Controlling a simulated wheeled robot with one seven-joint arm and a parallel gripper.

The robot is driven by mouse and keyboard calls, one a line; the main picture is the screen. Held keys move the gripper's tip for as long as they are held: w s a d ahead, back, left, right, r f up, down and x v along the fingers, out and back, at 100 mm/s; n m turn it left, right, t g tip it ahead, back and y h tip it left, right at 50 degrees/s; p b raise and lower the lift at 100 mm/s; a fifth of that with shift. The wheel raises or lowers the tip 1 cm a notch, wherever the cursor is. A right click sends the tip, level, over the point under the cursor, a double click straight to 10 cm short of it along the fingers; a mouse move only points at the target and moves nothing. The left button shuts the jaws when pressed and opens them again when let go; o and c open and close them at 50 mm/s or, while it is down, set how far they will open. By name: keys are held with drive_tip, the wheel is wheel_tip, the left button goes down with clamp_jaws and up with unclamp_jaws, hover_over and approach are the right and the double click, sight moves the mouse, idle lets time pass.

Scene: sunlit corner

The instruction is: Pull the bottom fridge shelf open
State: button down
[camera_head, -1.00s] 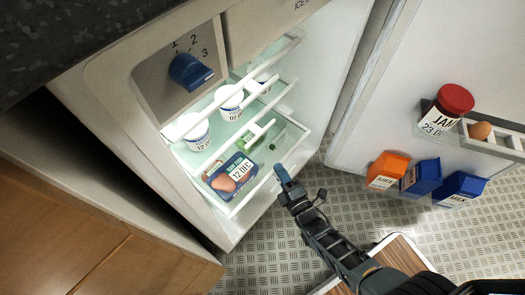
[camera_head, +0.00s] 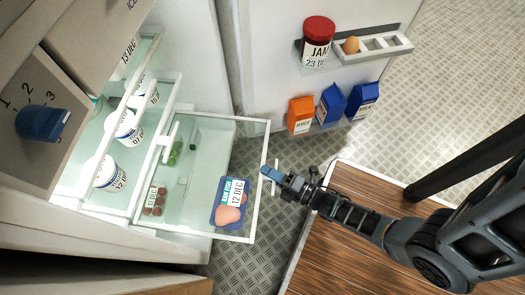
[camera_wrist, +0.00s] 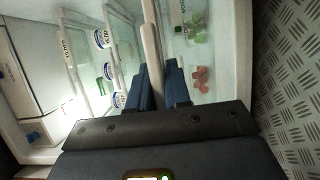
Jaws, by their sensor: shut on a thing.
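The bottom fridge shelf (camera_head: 258,205) is a clear tray with a white rim. It stands well out of the fridge (camera_head: 40,185), over the floor. My gripper (camera_head: 268,172), with blue fingertips, is at the middle of the shelf's front rim. In the wrist view the blue fingers (camera_wrist: 162,85) are on both sides of a white bar (camera_wrist: 151,45), shut on it. A blue pack with a 12 DEC label (camera_head: 229,200) lies in the shelf near the front. Green items (camera_head: 175,152) and reddish round items (camera_head: 154,203) lie further back.
The fridge door (camera_head: 270,60) stands open and holds a jam jar (camera_head: 318,42), an egg (camera_head: 351,45) and cartons (camera_head: 301,115). White tubs (camera_head: 125,127) stand on the shelves above. A wooden platform (camera_head: 330,255) is under my arm. Patterned metal floor (camera_head: 460,110) is clear to the right.

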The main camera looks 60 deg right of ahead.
drive_tip(key=shift+s+d+f, duration=0.1)
drive_tip(key=shift+s, duration=0.25)
drive_tip(key=c, duration=1.4)
unclamp_jaws()
drive_tip(key=shift+c, duration=0.2)
drive_tip(key=s, duration=0.7)
drive_tip(key=shift+s+a, duration=0.3)
drive_tip(key=shift+s, duration=0.05)
